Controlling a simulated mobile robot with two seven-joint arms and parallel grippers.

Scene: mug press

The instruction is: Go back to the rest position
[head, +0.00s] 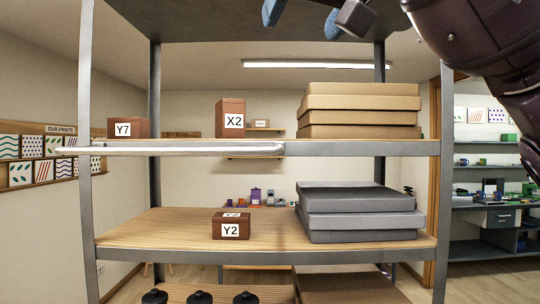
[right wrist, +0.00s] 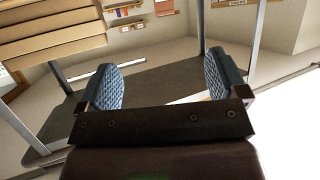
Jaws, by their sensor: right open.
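My right gripper (head: 303,16) is at the top of the head view, in front of the upper part of the shelf rack (head: 87,200). My right arm comes in from the upper right. In the right wrist view the gripper (right wrist: 164,82) shows its two blue ribbed finger pads wide apart with nothing between them. It is open and empty, apart from the boxes. My left gripper is not in view.
Flat cardboard boxes (head: 360,103), a box marked X2 (head: 230,105) and a box marked Y7 (head: 115,122) stand on the upper shelf. Below are a Y2 box (head: 231,221) and grey flat boxes (head: 358,226). A metal post (head: 441,200) stands at the right.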

